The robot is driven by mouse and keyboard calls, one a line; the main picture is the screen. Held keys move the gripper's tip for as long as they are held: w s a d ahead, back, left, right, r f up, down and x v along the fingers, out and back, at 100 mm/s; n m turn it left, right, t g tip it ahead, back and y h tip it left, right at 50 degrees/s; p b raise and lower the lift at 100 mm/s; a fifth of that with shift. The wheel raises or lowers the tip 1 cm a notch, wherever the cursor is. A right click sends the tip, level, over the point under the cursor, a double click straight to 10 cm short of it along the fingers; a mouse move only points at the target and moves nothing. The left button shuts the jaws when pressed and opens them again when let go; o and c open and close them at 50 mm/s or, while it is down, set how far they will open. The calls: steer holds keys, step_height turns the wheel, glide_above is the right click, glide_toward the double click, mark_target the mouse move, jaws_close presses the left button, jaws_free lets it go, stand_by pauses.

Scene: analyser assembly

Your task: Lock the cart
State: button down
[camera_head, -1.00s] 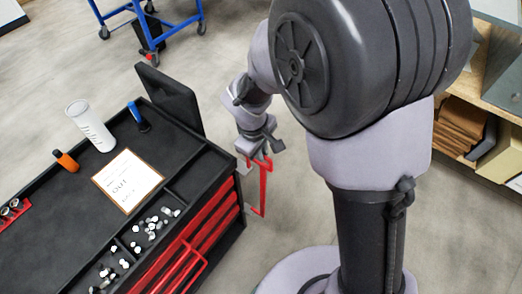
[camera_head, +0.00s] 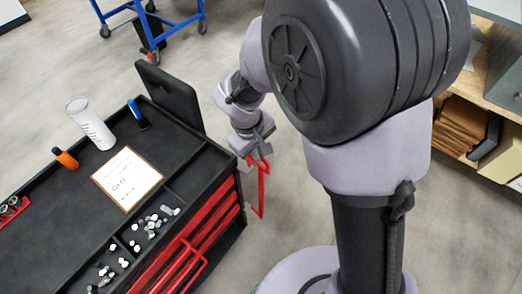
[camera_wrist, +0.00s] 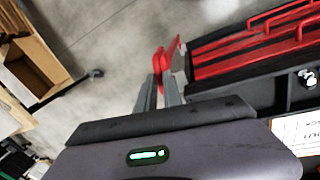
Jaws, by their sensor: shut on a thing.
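The cart (camera_head: 60,212) is a black tool cart with red drawers, at the left of the head view. A red bar-like handle (camera_head: 262,192) stands by the cart's right end, hanging down beside its corner. My gripper (camera_head: 256,158) is at the top of this red handle, just off the cart's corner. In the wrist view my gripper (camera_wrist: 166,88) has its fingers closed around a red part (camera_wrist: 160,66), next to a grey plate at the cart's end. The cart's wheels and any lock on them are hidden.
On the cart top lie a white cylinder (camera_head: 91,124), a blue marker (camera_head: 138,115), an orange marker (camera_head: 66,159), a clipboard (camera_head: 127,180) and small parts in trays. A blue wheeled frame (camera_head: 150,22) stands behind. Wooden shelving (camera_head: 478,112) is at right. Grey floor is open between.

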steer(key=a+m+g, duration=0.2)
steer(key=a+m, duration=0.4)
steer(key=m, duration=0.9)
steer(key=shift+w+a+g, duration=0.3)
steer(key=shift+g, duration=0.1)
steer(key=shift+m, duration=0.4)
steer(key=c, duration=1.5)
jaws_free()
steer(key=shift+a, duration=0.1)
step_height(320, 180, up, 17)
steer(key=w+a+p, duration=0.2)
steer(key=p, duration=0.5)
steer(key=shift+a, duration=0.3)
